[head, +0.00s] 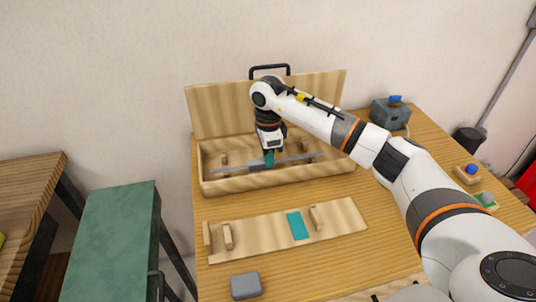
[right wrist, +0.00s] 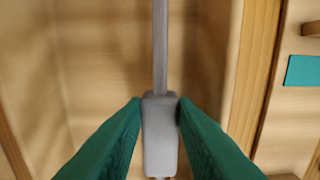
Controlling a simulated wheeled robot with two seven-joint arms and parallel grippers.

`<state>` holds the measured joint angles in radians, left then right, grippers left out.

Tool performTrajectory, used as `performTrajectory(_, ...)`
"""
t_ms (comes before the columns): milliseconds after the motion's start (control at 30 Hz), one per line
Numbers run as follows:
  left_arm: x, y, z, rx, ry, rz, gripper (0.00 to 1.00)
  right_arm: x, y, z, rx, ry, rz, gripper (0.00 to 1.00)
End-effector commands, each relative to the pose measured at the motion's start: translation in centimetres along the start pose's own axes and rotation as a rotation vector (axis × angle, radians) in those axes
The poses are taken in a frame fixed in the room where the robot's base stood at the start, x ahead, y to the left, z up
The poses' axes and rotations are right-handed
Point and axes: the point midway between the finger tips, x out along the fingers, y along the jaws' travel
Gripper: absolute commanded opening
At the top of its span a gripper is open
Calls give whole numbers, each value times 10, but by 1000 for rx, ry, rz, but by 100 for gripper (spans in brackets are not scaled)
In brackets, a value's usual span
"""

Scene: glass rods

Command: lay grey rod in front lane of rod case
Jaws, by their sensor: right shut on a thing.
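The rod case (head: 280,180) is an open wooden box with its lid raised at the back and small wooden supports inside. The grey rod (head: 230,168) lies lengthwise across the case's opening, slightly slanted in the head view. My right gripper (head: 269,161) has its green fingers shut on the rod's thicker grey middle block. The right wrist view shows the fingers (right wrist: 160,108) on both sides of this block, with the thin rod (right wrist: 160,45) running on from it. I cannot tell whether the rod touches the supports. My left gripper is not in view.
A wooden board (head: 265,228) with upright supports and a teal patch lies in front of the case. A grey block (head: 246,285) sits near the table's front. A grey-blue box (head: 390,113) stands at the back right. A green bench (head: 110,240) is at left.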

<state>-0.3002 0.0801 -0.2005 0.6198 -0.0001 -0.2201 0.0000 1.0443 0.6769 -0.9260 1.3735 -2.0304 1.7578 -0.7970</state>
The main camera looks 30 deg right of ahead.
Motion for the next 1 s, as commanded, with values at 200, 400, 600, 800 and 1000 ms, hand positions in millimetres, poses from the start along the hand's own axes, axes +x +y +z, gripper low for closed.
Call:
performTrajectory(200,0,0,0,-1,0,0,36,0,0,0,0,0,1,1)
performTrajectory(400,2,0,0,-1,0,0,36,2,0,0,0,0,1,1)
performTrajectory(600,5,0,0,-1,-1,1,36,6,0,0,1,0,0,1)
performTrajectory(800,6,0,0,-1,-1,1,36,7,0,0,1,0,1,31)
performTrajectory(1000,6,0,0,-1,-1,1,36,7,0,0,1,0,0,50)
